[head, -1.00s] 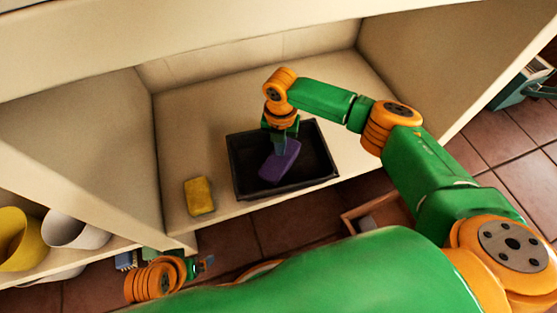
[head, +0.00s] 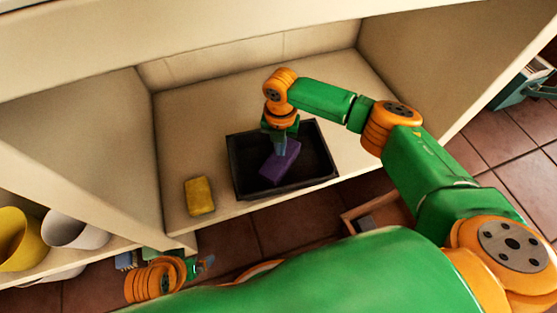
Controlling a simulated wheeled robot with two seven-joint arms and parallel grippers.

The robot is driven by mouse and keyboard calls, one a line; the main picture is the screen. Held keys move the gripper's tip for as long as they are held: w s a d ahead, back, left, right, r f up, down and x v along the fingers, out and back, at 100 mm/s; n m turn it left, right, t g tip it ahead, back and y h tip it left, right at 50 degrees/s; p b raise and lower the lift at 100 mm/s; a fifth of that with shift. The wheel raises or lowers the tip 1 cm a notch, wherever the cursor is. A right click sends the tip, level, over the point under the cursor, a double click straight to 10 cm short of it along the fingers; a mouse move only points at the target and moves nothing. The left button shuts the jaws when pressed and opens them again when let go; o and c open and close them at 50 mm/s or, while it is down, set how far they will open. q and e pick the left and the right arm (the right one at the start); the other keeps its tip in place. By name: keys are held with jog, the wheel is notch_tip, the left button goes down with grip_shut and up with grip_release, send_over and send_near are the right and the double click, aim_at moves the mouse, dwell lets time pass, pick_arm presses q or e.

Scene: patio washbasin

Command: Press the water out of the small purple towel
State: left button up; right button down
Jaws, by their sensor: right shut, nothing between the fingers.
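The small purple towel (head: 281,163), a folded block, lies in the black tray (head: 241,178) on the shelf of the cream cabinet. My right gripper (head: 279,150) reaches down from above with its fingers shut and empty. Its fingertips are at the towel's upper left part and appear to touch its top; the exact contact is hard to tell. The arm partly hides the tray's far rim. My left gripper (head: 207,262) is low at the left, in front of the cabinet, small and away from the tray. Whether its fingers are open is not clear.
A yellow sponge (head: 200,195) lies on the shelf left of the tray. A yellow cup (head: 20,240) and a white cup (head: 75,228) are in the lower left compartment. A wooden box (head: 375,217) is on the tiled floor. Cabinet walls bound the shelf on both sides.

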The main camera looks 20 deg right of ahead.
pick_arm(q)
jog(key=shift+f+b, duration=0.6)
pick_arm(e)
jog(key=shift+f, duration=0.85)
jog(key=shift+s+f, duration=0.1)
dwell(1.7)
dwell(0.4)
pick_arm(q)
notch_tip(320, 180, up, 4)
pick_arm(e)
notch_tip(320, 180, up, 4)
jog(key=p, duration=0.4)
jog(key=shift+r, duration=0.2)
pick_arm(q)
jog(key=s+a+f+g+p, duration=0.1)
jog(key=s+f+p, duration=0.3)
jog(key=f, duration=0.9)
jog(key=shift+s+a+f, duration=0.15)
jog(key=shift+s+a, duration=0.55)
jog(key=shift+s, duration=0.4)
pick_arm(e)
notch_tip(320, 180, up, 4)
jog(key=shift+f, duration=0.15)
